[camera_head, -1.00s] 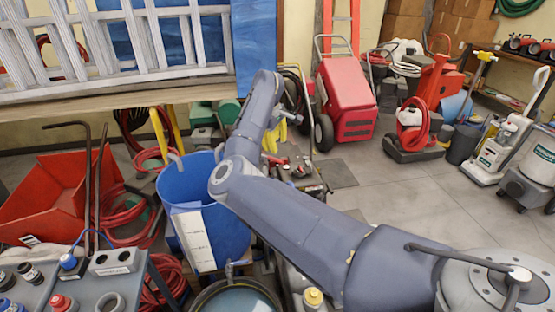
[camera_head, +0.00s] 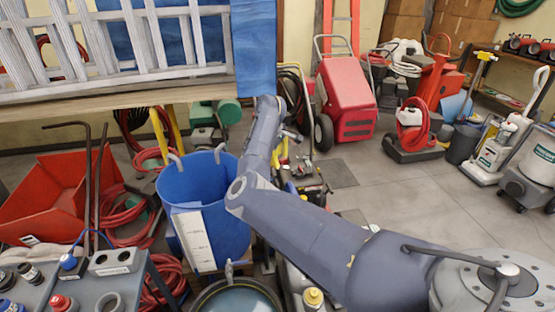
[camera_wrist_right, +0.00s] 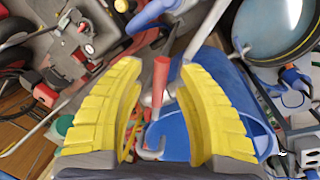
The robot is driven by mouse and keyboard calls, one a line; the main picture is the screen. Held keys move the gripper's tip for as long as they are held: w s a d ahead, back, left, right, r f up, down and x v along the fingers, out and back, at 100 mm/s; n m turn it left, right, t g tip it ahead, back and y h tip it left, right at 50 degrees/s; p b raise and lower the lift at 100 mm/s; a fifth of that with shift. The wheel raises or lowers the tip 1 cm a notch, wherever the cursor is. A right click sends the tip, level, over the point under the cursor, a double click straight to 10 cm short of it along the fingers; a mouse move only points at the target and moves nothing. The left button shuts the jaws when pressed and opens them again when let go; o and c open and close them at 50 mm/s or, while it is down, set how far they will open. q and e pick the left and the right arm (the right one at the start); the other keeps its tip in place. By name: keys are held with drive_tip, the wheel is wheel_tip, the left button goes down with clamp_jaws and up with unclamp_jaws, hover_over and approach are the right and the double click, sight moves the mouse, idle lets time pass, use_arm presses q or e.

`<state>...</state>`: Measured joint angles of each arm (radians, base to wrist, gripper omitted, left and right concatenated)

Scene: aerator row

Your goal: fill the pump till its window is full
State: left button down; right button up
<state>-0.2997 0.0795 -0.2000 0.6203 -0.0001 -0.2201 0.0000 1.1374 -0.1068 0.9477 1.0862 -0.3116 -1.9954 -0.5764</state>
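A small machine with red and black parts (camera_head: 305,185), which looks like the pump, stands right of the blue bucket (camera_head: 180,190); my right arm partly covers it. Red and black machine parts (camera_wrist_right: 75,45) show at upper left in the right wrist view. I cannot make out its window. My right gripper (camera_head: 284,150) is mostly hidden behind my arm in the head view. In the right wrist view its yellow fingers (camera_wrist_right: 160,72) are apart. A red handle (camera_wrist_right: 161,75) shows between them, with gaps on both sides. My left gripper is not in view.
A round vessel of bluish liquid (camera_head: 235,300) stands in front of the bucket. A grey bench with caps and fittings (camera_head: 125,285) is at lower left. A red tray (camera_head: 50,195) and red hoses lie behind it.

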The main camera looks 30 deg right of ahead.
drive_tip(key=shift+c, duration=0.2)
clamp_jaws()
drive_tip(key=shift+f, duration=0.1)
idle(0.5)
